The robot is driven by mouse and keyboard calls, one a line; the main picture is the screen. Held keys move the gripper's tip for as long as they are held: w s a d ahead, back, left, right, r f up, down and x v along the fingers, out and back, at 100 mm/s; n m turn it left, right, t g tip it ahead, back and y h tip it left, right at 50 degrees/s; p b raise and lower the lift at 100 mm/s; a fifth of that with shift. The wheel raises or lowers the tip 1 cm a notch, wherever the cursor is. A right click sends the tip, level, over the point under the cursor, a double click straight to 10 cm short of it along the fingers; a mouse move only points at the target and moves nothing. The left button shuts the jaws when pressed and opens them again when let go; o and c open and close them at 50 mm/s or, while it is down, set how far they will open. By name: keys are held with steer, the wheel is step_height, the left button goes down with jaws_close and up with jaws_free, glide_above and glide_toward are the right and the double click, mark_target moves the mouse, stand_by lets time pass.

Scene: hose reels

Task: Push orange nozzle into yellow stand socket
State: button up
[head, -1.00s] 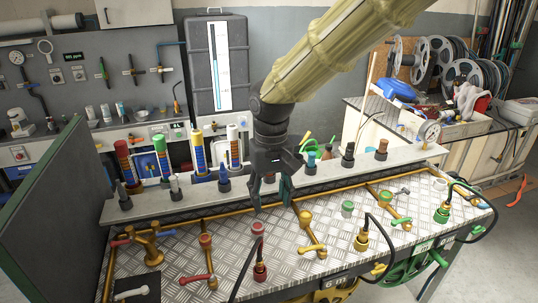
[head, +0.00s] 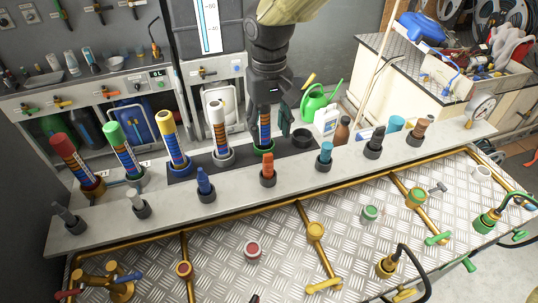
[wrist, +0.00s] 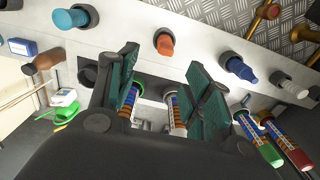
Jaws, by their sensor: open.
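The orange nozzle (head: 267,165) stands upright in a dark collar on the light ledge; it also shows in the wrist view (wrist: 165,44). My gripper (head: 272,125) is open above the ledge, behind the orange nozzle and apart from it. Its teal fingers (wrist: 163,75) are spread in the wrist view. In the head view a striped cylinder (head: 264,132) in a green-ringed base is partly hidden by my gripper; I cannot tell whether they touch. A yellow hose fitting (head: 387,265) and a yellow-capped valve (head: 315,232) are on the metal bench; I cannot tell which part is the yellow stand socket.
A blue nozzle (head: 205,183) and a light blue nozzle (head: 325,155) flank the orange one. Striped cylinders with yellow (head: 174,140) and white (head: 219,128) tops stand left of my gripper. A green watering can (head: 314,103) is behind. The air over the bench plate (head: 225,235) is clear.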

mark_target(268, 160)
steer(key=shift+s+a+f+p, duration=0.1)
steer(key=shift+s+f+p, duration=0.3)
steer(key=shift+s+f, duration=0.8)
steer(key=shift+w+f, duration=1.15)
steer(key=shift+w, duration=0.05)
steer(key=shift+s+f+p, duration=0.85)
steer(key=shift+s+p, duration=0.05)
steer(key=shift+p, duration=0.2)
steer(key=shift+w+f, duration=0.15)
steer(key=shift+f, duration=0.35)
steer(key=shift+w+f, duration=0.15)
steer(key=shift+f, duration=0.35)
steer(key=shift+w+f, duration=0.15)
steer(key=shift+f, duration=0.25)
steer(key=shift+s+r, duration=0.1)
steer(key=shift+s, duration=0.2)
steer(key=shift+w, duration=0.25)
steer(key=c, duration=0.9)
jaws_close()
steer(key=shift+s, duration=0.15)
